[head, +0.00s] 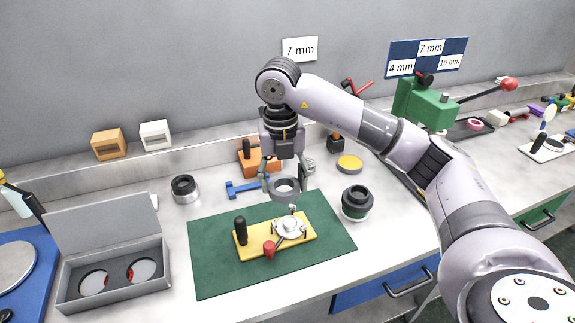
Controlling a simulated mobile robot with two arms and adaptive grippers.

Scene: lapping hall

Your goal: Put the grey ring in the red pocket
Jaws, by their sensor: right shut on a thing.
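My right gripper (284,182) points down above the back of the green mat and is shut on the grey ring (285,194). The ring is held clear of the yellow plate below it. An open grey box (148,288) stands at the left with its lid raised. Two round pockets show in its front half, a left pocket (93,283) and a right pocket (142,270). My left gripper is out of view.
A yellow plate (249,249) with a black handle and red knob lies on the green mat (210,280). A black-and-grey cylinder (357,203) stands right of the mat, and a dark ring-shaped part (185,189) behind its left. Bench between box and mat is clear.

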